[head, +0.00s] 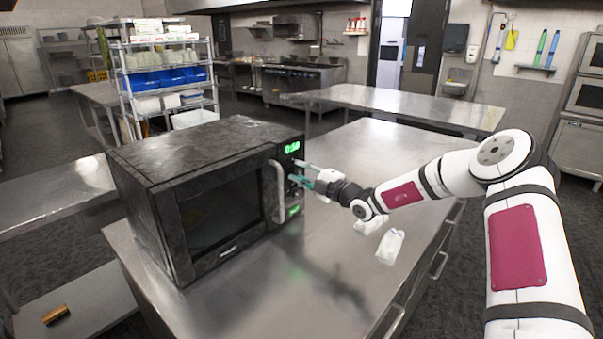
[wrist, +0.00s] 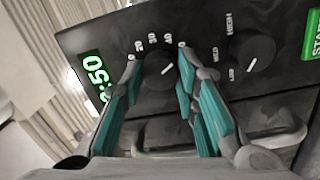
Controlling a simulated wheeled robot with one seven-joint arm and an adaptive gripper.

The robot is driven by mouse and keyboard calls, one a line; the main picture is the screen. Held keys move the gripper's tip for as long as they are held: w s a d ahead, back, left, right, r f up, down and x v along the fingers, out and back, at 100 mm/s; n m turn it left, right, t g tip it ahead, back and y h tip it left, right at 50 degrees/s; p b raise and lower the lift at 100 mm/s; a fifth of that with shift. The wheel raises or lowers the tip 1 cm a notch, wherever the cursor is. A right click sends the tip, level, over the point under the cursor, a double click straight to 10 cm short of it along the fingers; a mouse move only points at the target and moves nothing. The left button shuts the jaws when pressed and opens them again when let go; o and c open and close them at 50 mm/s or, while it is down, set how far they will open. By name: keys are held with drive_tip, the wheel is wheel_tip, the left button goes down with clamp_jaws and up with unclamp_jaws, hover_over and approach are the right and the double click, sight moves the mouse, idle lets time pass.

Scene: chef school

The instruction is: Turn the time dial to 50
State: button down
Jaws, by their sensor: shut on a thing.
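The black microwave (head: 190,215) stands on the steel counter with its door closed and its control panel at its right edge. The green display (head: 292,147) seems to read 0:50; in the wrist view the display (wrist: 95,75) is partly cut off, with "50" visible. The time dial (wrist: 159,70) is a round black knob with a pale pointer line and small numbers around it. My gripper (head: 294,171) is at the panel; in the wrist view its teal-padded fingers (wrist: 157,56) are shut on the time dial, one on each side. The fingers hide the dial in the head view.
A second dial (wrist: 250,62) with word labels sits beside the time dial, close to my finger. The green start button (wrist: 312,35) is beyond it. The door handle (head: 278,190) juts out near my gripper. White objects (head: 390,246) lie on the counter (head: 300,305).

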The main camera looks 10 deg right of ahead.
drive_tip(key=shift+f, duration=0.1)
drive_tip(key=c, duration=1.2)
unclamp_jaws()
drive_tip(key=shift+c, duration=0.2)
drive_tip(key=v, duration=1.2)
